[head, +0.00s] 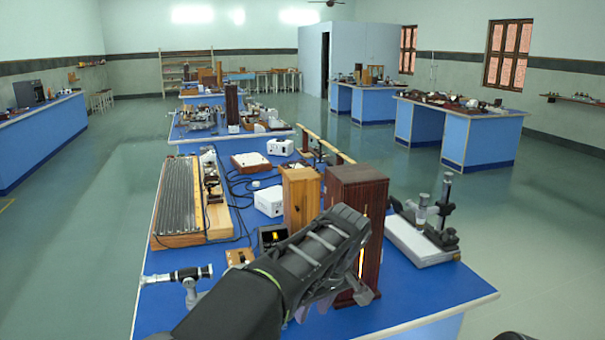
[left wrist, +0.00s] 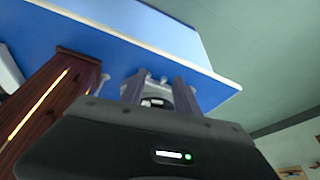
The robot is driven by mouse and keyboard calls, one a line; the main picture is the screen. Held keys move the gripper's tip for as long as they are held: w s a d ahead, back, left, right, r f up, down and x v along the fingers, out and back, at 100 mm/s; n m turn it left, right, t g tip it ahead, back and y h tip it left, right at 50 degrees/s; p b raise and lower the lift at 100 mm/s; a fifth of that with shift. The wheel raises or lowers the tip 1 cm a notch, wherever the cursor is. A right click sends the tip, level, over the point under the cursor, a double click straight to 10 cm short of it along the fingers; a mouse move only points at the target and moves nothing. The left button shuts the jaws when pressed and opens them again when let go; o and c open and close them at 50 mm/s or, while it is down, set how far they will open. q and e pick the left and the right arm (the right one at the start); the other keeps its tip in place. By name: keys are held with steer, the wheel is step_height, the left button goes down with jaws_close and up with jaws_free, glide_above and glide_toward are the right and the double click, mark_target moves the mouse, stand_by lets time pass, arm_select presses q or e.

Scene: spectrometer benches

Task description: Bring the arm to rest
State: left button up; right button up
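My left arm comes in from the bottom of the head view and reaches over the near blue bench. My left gripper (head: 313,307) points down beside the dark wooden box and is partly hidden behind its own dark wrist. In the left wrist view its two fingers (left wrist: 159,92) stand apart, with blue bench top showing around them. A small grey and white shape shows between them; I cannot tell what it is. No held object is visible. My right gripper does not show.
The blue bench (head: 420,295) carries a dark wooden box (head: 345,192) close to my wrist, a lighter wooden box (head: 300,195), a white-based instrument (head: 425,240), a ridged board (head: 178,200) and a small metal scope (head: 180,275). The bench's front right corner is clear. Open floor lies to the right.

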arm_select(q)
steer(key=s+a+f+m+g+h, duration=0.1)
steer(key=s+a+f, duration=0.1)
steer(key=f, duration=0.8)
steer(key=s+a+f+m+g+h, duration=0.1)
steer(key=s+a+f, duration=0.15)
steer(key=f, duration=0.65)
steer(key=s+a+f+m+g+h, duration=0.1)
steer(key=s+a+f, duration=0.15)
steer(key=f, duration=0.75)
steer(key=s+a+f+m+h, duration=0.1)
steer(key=s+a+f+h, duration=0.1)
steer(key=s+f, duration=0.75)
steer(key=s+f+h, duration=0.1)
steer(key=s+f, duration=0.1)
steer(key=s, duration=1.3)
steer(key=shift+s+a+f, duration=0.2)
steer(key=shift+a+f, duration=0.05)
steer(key=shift+f, duration=0.1)
